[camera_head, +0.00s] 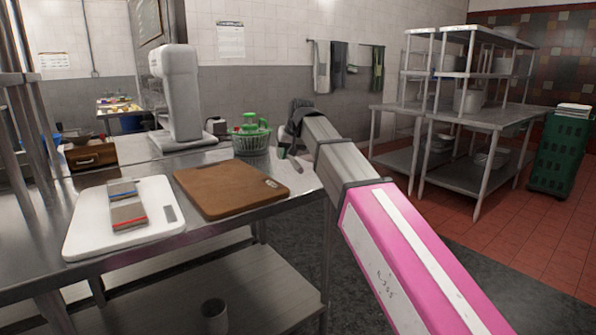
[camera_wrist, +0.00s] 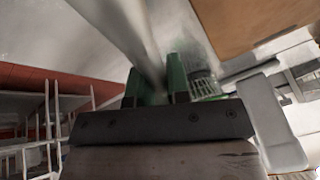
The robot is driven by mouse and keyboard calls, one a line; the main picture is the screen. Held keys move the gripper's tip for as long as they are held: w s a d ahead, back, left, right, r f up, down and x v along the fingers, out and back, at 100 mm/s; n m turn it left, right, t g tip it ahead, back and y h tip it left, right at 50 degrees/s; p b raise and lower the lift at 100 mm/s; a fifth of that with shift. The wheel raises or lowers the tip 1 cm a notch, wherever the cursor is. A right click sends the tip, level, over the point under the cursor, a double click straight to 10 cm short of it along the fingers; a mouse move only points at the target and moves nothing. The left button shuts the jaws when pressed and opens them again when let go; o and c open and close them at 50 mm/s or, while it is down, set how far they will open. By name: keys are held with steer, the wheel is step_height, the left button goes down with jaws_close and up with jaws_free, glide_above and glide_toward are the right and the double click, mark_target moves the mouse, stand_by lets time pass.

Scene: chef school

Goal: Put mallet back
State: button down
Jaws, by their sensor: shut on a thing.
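My gripper (camera_head: 287,143) is past the right edge of the steel table, at the end of my pink and grey arm. In the wrist view its two green fingers (camera_wrist: 157,84) are shut on a smooth grey bar, which I take to be the mallet (camera_wrist: 130,30). The bar runs from between the fingers toward the upper left and is blurred. Its head cannot be made out.
The steel table (camera_head: 215,228) holds a brown cutting board (camera_head: 225,188), a white board (camera_head: 85,225) with a striped block (camera_head: 127,212), a white mixer (camera_head: 180,90), a green-lidded basket (camera_head: 252,138) and a wooden box (camera_head: 90,155). Shelving (camera_head: 470,120) and a green crate stack (camera_head: 562,152) stand right, beyond open floor.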

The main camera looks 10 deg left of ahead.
steer(key=w+d+f, duration=0.3)
steer(key=shift+w+d, duration=0.1)
steer(key=shift+w, duration=0.15)
steer(key=shift+f, duration=1.95)
steer(key=c, duration=1.1)
jaws_free()
steer(key=shift+f, duration=0.15)
steer(key=v, duration=1.2)
